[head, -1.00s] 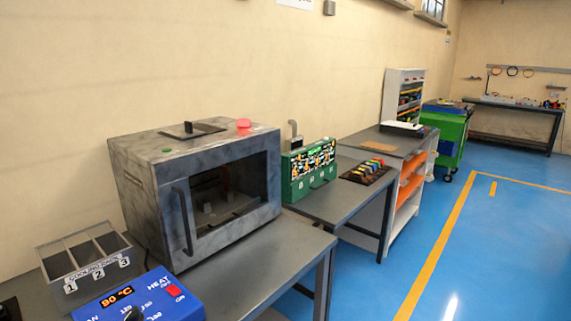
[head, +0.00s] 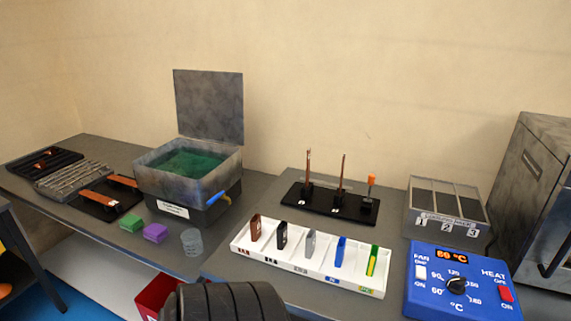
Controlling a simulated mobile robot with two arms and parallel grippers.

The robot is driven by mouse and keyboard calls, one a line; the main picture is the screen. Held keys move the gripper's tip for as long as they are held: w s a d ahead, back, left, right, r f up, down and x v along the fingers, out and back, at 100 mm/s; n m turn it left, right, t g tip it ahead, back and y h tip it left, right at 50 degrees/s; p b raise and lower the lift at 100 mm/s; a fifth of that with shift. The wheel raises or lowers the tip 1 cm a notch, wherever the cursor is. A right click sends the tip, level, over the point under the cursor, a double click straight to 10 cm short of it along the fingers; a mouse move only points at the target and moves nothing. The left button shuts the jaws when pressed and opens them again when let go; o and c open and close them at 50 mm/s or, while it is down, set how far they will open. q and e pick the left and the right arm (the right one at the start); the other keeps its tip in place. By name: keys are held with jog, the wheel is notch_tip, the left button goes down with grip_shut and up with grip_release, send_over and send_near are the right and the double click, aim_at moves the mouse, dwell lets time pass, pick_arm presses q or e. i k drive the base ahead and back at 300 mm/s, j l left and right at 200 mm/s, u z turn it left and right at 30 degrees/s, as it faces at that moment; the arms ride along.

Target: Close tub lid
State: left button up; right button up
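The grey metal tub (head: 150,182) stands on the bench at left of centre, with green material inside. Its lid (head: 209,105) is open and stands upright at the back edge of the tub. A label is on the tub's front, and a blue and yellow handle-like part (head: 219,198) is at its right front. Neither of my grippers shows in the head view. A dark ribbed part, probably of my own arm, shows at the bottom edge, apart from the tub.
Green (head: 131,222) and purple (head: 155,233) blocks and a clear round container (head: 192,241) sit before the tub. A white tray (head: 300,267) of coloured pieces, a black rod stand (head: 328,203), a cooling rack (head: 446,209) and a blue heat controller (head: 462,284) stand to the right.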

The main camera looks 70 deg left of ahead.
aim_at(209, 105)
jog(key=u, duration=3)
jog(key=i+j, duration=0.15)
jog(key=j, duration=0.25)
jog(key=i+j, duration=0.15)
jog(key=j, duration=0.25)
